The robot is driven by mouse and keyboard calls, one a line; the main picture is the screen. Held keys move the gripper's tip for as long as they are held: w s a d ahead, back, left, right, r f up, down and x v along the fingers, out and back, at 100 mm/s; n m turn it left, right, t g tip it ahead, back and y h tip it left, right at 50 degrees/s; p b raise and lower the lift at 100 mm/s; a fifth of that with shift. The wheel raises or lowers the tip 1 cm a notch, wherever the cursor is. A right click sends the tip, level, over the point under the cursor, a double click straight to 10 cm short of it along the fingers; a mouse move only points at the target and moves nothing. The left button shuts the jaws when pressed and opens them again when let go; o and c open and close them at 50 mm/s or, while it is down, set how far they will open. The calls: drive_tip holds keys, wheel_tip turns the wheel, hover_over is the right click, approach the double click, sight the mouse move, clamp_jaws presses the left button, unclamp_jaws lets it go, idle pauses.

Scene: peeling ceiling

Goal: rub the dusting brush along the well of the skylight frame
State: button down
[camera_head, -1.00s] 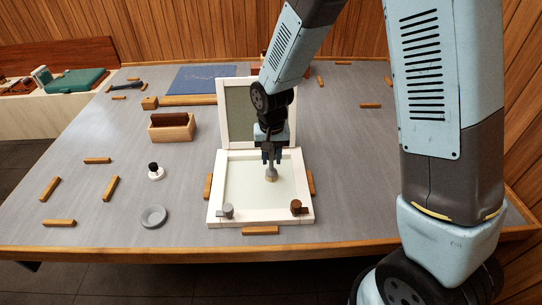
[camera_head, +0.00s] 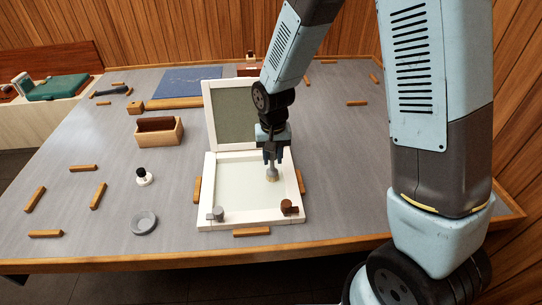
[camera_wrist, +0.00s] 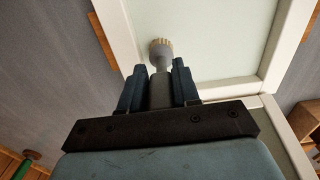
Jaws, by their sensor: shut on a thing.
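The skylight frame (camera_head: 209,178) lies on the table with a white border around a pale recessed panel, its well (camera_head: 238,185). Its raised lid (camera_head: 211,112) stands up at the back with a grey-green pane. My gripper (camera_head: 271,158) is above the well, right of its middle, shut on the dusting brush (camera_head: 272,173). The brush points down with its pale bristle end low over the panel; I cannot tell whether it touches. In the wrist view the brush (camera_wrist: 161,48) sticks out between the two fingers (camera_wrist: 158,88), near one border of the frame (camera_wrist: 118,32).
A grey knob (camera_head: 216,214) and a brown knob (camera_head: 289,208) stand on the frame's front border. Wooden strips lie around the frame. A wooden box (camera_head: 160,136), a black-topped white piece (camera_head: 143,177) and a grey dish (camera_head: 144,222) are to the left.

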drive_tip(key=shift+s+a, duration=0.15)
drive_tip(key=shift+a, duration=0.8)
drive_tip(key=shift+s+a, duration=0.1)
drive_tip(key=shift+a, duration=0.8)
drive_tip(key=shift+s+a, duration=0.2)
drive_tip(key=shift+a, duration=1.65)
drive_tip(key=shift+s+a, duration=0.2)
drive_tip(key=shift+a, duration=1.65)
drive_tip(key=shift+a, duration=0.15)
drive_tip(key=a, duration=0.3)
drive_tip(key=shift+s+a, duration=0.2)
drive_tip(key=shift+a, duration=0.05)
drive_tip(key=shift+r, duration=0.1)
